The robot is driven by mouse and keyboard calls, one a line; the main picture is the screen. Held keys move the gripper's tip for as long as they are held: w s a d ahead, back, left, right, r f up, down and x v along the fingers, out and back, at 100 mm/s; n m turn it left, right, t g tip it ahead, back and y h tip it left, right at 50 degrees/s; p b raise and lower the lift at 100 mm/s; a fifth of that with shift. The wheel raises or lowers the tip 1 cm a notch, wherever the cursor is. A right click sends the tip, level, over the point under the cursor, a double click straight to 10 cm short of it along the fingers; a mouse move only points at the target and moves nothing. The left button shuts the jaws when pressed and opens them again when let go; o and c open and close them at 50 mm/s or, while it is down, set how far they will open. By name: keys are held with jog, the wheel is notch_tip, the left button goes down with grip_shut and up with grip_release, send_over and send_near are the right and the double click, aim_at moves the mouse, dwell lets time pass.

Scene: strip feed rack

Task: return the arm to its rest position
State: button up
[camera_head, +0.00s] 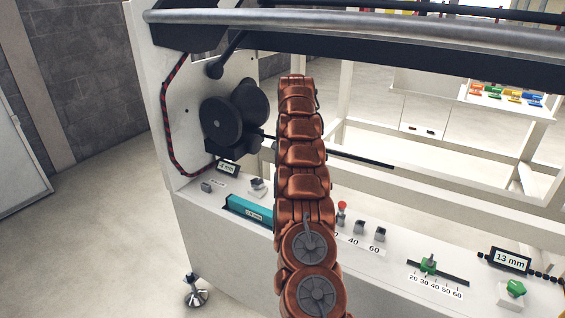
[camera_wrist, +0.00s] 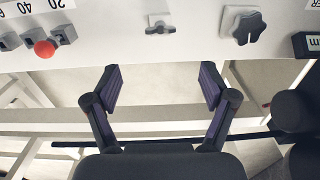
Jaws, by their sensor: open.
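My gripper (camera_wrist: 158,88) shows in the wrist view with its two dark fingers apart and nothing between them. It hangs over the white panel edge and the open frame of the rack. In the head view my copper-coloured arm stretches up the middle of the picture over the rack, and it hides the gripper and part of the control panel.
The rack's white control panel (camera_head: 390,258) carries a red knob (camera_head: 342,206), a green slider (camera_head: 428,264), a green knob (camera_head: 516,288) and a teal box (camera_head: 248,208). A grey roller bar (camera_head: 400,27) spans the top. Black round parts (camera_head: 222,120) sit left. Floor at left is clear.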

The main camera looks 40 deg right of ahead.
dwell(0.3)
jog(key=s+a+r+n+p, duration=0.25)
jog(key=a+r, duration=0.25)
jog(key=a, duration=0.5)
jog(key=s+a+r+n+p, duration=0.1)
jog(key=s+a+r+n, duration=0.25)
jog(key=a, duration=0.55)
jog(key=s+a+r+n+p, duration=0.15)
jog(key=a+r, duration=0.35)
jog(key=a, duration=0.5)
jog(key=s+a+r+n+g+p, duration=0.15)
jog(key=s+a+n, duration=0.25)
jog(key=s+a, duration=0.85)
jog(key=s+a+f+n+p, duration=0.1)
jog(key=s+f, duration=0.1)
jog(key=s, duration=0.7)
jog(key=s+a+f+n+p, duration=0.1)
jog(key=s+n, duration=0.1)
jog(key=s, duration=0.8)
jog(key=shift+a+f+p, duration=0.3)
jog(key=shift+f+p, duration=0.05)
jog(key=shift+f, duration=0.05)
jog(key=shift+d, duration=0.1)
